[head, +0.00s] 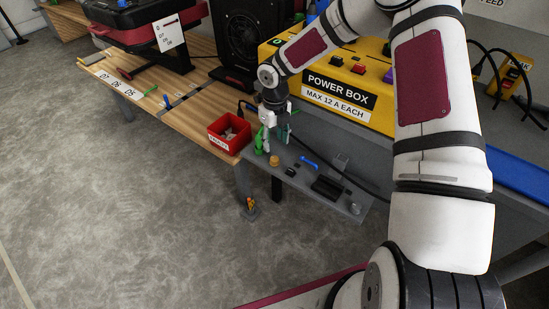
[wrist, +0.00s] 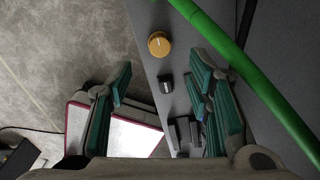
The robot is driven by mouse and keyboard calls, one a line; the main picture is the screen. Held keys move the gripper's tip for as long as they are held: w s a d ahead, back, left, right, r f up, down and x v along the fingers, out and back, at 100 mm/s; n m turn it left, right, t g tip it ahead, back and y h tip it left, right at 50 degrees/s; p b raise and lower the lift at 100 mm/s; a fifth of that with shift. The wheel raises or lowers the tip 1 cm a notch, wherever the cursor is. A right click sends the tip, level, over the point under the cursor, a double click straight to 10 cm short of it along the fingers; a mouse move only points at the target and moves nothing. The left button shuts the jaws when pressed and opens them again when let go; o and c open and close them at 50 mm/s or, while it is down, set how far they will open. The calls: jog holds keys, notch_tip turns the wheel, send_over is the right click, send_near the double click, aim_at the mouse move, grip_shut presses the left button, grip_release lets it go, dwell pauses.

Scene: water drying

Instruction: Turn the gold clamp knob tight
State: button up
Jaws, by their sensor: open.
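The gold clamp knob (head: 273,160) sits on the grey bench shelf near its left edge, just below my gripper (head: 274,138) in the head view. In the wrist view the knob (wrist: 158,45) is a round gold disc with a pale line on its face. It lies beyond the fingertips, near the middle of the gap between the two teal-padded fingers. My gripper (wrist: 164,72) is open, with nothing between its pads. The fingers appear apart from the knob. The clamp itself cannot be made out clearly.
A green hose-like strip (wrist: 245,65) runs close past the right finger. A small black block (wrist: 165,84) lies near the knob. A red bin (head: 229,133) stands left on the wooden bench, and the yellow power box (head: 335,85) stands behind. Open floor lies left.

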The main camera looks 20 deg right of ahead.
aim_at(275, 158)
notch_tip(275, 158, down, 8)
jog(key=shift+f+b, duration=0.1)
jog(key=shift+b, duration=0.75)
grip_shut()
